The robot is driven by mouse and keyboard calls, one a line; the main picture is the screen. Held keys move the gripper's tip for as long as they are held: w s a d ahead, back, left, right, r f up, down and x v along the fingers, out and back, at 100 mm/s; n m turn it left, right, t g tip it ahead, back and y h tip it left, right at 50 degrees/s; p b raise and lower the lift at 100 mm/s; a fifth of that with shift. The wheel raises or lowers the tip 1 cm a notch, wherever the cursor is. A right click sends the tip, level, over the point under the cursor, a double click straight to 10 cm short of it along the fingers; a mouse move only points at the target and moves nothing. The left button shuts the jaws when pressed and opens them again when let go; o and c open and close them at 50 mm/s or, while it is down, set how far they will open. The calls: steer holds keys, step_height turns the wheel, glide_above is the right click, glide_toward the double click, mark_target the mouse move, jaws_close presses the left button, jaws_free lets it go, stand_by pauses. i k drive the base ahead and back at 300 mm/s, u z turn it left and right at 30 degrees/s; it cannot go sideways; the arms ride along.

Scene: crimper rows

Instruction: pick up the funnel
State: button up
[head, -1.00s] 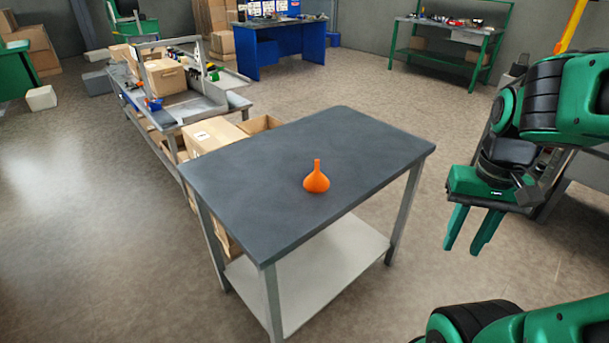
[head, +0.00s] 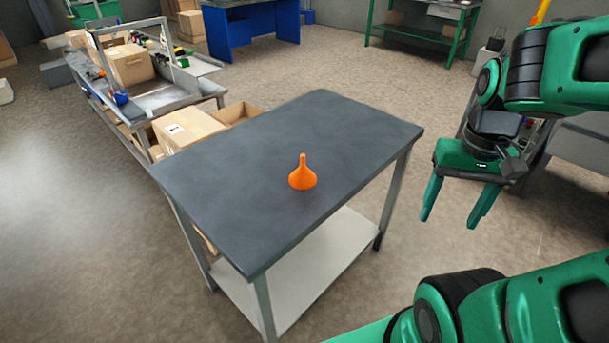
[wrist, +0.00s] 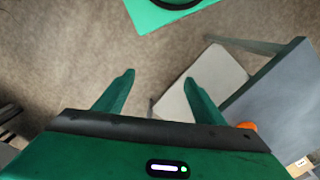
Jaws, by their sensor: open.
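An orange funnel (head: 302,176) stands on its wide mouth with the spout up, near the middle of the dark grey table top (head: 230,200). My gripper (head: 447,218) is open and empty, off the table's right side, with its fingers pointing down. In the wrist view my gripper (wrist: 160,82) shows two spread fingers over bare floor. There the table top (wrist: 275,95) is at the right. A small part of the funnel (wrist: 247,126) shows beside the gripper body, which hides the rest.
The table has a pale lower shelf (head: 315,262). Cardboard boxes (head: 185,128) stand just behind its left side, near a long grey bench (head: 165,98). A blue workbench (head: 250,30) and a green bench (head: 425,32) stand at the back. The table top around the funnel is clear.

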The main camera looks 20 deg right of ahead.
mark_target(303, 178)
steer(key=z, duration=2.95)
steer(key=k, duration=0.45)
steer(key=u, duration=1.65)
